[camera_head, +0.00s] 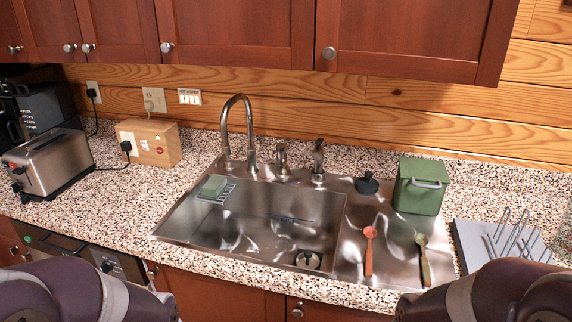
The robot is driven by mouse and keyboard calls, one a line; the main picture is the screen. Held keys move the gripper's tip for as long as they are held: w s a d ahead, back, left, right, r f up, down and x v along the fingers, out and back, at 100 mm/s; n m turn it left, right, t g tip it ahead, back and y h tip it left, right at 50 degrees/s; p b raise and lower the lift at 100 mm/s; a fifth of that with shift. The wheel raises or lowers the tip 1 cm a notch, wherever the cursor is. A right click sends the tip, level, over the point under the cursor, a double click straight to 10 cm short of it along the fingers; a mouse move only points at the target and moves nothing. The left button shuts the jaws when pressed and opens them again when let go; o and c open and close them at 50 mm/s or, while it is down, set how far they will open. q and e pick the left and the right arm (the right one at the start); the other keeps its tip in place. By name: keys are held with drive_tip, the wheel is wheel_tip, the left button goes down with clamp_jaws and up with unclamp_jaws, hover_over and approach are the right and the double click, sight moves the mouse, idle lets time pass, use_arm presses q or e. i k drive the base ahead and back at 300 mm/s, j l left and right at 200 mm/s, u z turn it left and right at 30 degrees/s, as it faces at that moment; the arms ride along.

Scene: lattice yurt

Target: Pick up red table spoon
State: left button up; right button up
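A red spoon (369,250) lies on the flat steel drainboard right of the sink basin. Its rounded bowl end points to the back and its handle to the front. A second spoon (424,262), with a greenish bowl and an orange-brown and green handle, lies to its right, apart from it. Parts of my two arms show at the bottom left and bottom right corners. Neither gripper is in the picture, and nothing touches the red spoon.
A steel sink (255,233) with a tall faucet (238,130) sits left of the spoons. A green box (420,193) and a black stopper (367,184) stand behind them. A grey rack (480,244) is at the right. A toaster (48,162) and wooden box (158,143) stand at the left.

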sight(369, 250)
drive_tip(key=z, duration=0.8)
